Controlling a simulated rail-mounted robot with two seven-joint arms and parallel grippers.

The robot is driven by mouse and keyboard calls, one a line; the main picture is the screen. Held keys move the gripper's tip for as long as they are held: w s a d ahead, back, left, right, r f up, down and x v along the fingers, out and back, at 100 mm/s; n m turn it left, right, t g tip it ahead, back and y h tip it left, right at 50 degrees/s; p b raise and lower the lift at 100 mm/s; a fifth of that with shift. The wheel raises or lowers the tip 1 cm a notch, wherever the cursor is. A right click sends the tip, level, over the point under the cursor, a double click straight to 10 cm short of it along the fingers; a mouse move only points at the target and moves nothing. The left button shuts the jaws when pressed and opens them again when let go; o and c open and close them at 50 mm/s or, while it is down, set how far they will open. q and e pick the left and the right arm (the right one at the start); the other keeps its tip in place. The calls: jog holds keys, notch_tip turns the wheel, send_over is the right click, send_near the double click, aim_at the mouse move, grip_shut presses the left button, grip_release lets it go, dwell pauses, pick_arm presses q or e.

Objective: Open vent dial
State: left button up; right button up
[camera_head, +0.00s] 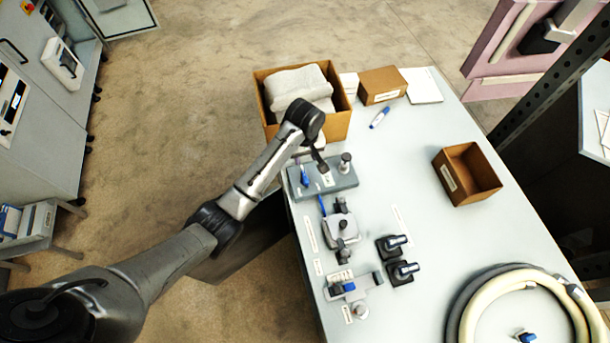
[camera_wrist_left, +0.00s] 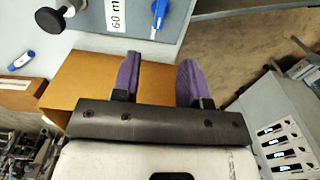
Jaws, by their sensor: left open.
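No part is clearly marked as a vent dial. A grey block (camera_head: 335,184) on the table carries a blue lever (camera_head: 304,176) and a dark knob (camera_head: 345,162). In the left wrist view the block (camera_wrist_left: 90,30) has a "60 ml" label, the blue lever (camera_wrist_left: 159,14) and a round black knob (camera_wrist_left: 50,19). My left gripper (camera_head: 319,165) is by the block's back edge in the head view. In the left wrist view its purple fingers (camera_wrist_left: 159,72) are apart with nothing between them, clear of the lever and knob. My right gripper is not in view.
A cardboard box with white cloth (camera_head: 340,122) stands just behind the block. Grey fittings (camera_head: 340,228) and black switches (camera_head: 402,271) lie nearer. An open brown box (camera_head: 467,174) and a coiled hose (camera_head: 470,305) are to the right. The table's middle is clear.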

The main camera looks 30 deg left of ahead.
aim_at(305, 177)
pick_arm(q)
notch_tip(305, 177, down, 13)
dwell(0.5)
grip_shut()
dwell(0.4)
